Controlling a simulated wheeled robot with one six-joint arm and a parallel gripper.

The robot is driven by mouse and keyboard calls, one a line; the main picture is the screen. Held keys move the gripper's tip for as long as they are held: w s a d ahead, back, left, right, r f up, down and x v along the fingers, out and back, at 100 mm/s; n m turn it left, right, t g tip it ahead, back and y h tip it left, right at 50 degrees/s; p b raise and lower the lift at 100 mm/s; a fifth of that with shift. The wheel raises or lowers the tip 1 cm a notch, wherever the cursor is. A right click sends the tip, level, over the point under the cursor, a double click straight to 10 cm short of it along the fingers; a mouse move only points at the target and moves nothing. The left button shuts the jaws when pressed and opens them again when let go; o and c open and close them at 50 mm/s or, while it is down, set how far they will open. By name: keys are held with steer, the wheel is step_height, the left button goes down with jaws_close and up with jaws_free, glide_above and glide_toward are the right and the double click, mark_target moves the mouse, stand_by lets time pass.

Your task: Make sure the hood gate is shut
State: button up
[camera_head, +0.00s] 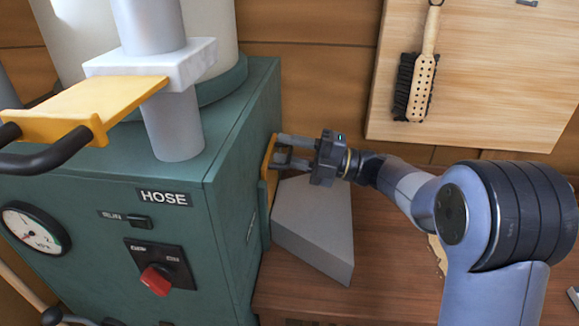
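A yellow plate (267,177) stands upright at the right side of the green cabinet, beside a grey wedge-shaped block (312,225). My gripper (279,151) reaches it from the right, with its two fingers apart and their tips at the plate's upper part. Whether the fingers grip anything there is unclear. Another yellow plate (95,103) with a black handle (45,152) sticks out to the left from a white block (150,60) on a vertical grey pipe (172,125). No label reading "hood" is legible, so I cannot tell which plate is the hood gate.
The green cabinet (95,195) has a HOSE label (163,198), a red rotary switch (156,280), and a round gauge (35,229). A black-bristled brush (416,80) hangs on a wooden board (490,75) behind my arm. Wooden floor shows at lower right.

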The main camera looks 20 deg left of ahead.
steer(key=o, duration=0.9)
step_height(320, 180, up, 4)
steer(key=shift+d+r, duration=0.1)
steer(key=shift+r, duration=0.15)
steer(key=o, duration=0.3)
steer(key=shift+r, duration=0.3)
steer(key=shift+f, duration=0.35)
steer(key=shift+c, duration=0.4)
steer(key=shift+w+d+f, duration=0.15)
steer(key=shift+d+f, duration=0.05)
steer(key=shift+d, duration=0.05)
steer(key=shift+c, duration=0.3)
steer(key=shift+b+v, duration=0.85)
steer(key=shift+v, duration=2)
steer(key=c, duration=1.1)
steer(key=shift+o, duration=0.2)
steer(key=b+v, duration=0.2)
steer(key=v, duration=0.4)
steer(key=shift+f+b, duration=0.25)
steer(key=shift+b, duration=0.1)
steer(key=shift+d, duration=0.1)
